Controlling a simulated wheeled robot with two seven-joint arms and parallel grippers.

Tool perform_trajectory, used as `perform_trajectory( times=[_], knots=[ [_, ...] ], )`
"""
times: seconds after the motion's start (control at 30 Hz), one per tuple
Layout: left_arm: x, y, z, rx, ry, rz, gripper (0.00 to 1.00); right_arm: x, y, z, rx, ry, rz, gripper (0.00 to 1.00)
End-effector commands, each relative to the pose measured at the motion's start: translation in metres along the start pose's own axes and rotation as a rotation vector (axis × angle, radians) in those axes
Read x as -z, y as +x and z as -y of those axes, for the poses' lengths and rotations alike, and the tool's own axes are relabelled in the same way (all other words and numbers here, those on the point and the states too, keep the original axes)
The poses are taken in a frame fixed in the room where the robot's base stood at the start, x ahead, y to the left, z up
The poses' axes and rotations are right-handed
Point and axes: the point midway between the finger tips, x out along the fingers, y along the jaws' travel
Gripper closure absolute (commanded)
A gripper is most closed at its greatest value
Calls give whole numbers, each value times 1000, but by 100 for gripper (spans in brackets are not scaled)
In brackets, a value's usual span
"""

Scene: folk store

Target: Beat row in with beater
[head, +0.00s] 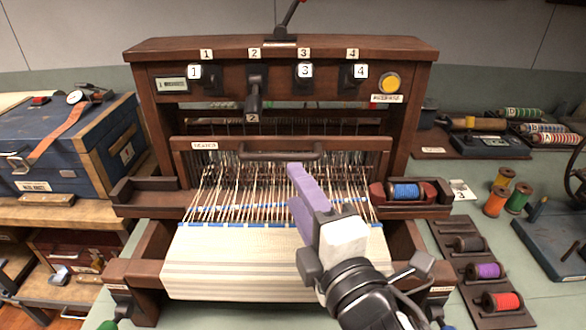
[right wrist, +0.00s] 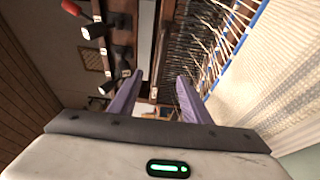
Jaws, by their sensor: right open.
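The loom's beater (head: 340,143) is a brown wooden bar with a label at its left, standing upright behind the warp threads. Its dark handle (head: 280,151) runs across the middle. The woven cloth (head: 230,262) lies in front, with blue weft (head: 215,225) along its far edge and another blue stretch among the warp threads (head: 250,190). My right gripper (head: 299,182) is open, its purple fingers over the warp just in front of and below the handle, apparently apart from it. Nothing shows between its fingers (right wrist: 160,82) in the right wrist view. My left gripper is out of view.
The shuttle with blue thread (head: 405,191) rests in the right-hand tray. Lever 2 (head: 254,95) hangs lower than the other levers. A blue toolbox (head: 60,150) stands at left.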

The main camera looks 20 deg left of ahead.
Motion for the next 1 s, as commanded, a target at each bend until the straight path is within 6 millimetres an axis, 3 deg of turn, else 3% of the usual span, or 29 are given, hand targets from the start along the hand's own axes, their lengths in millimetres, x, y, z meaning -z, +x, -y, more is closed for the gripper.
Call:
perform_trajectory(
  times=[0.2, 0.33, 0.7, 1.0],
  knots=[
    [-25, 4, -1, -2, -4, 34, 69, 0, 26, 2, -1, 1, 1, 56],
    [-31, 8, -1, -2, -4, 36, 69, 0, 41, 2, -1, 1, 1, 56],
    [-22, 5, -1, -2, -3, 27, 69, 0, 80, 0, 1, 2, 2, 56],
    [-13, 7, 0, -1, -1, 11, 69, 0, 91, 0, 0, 3, 1, 56]
  ],
)
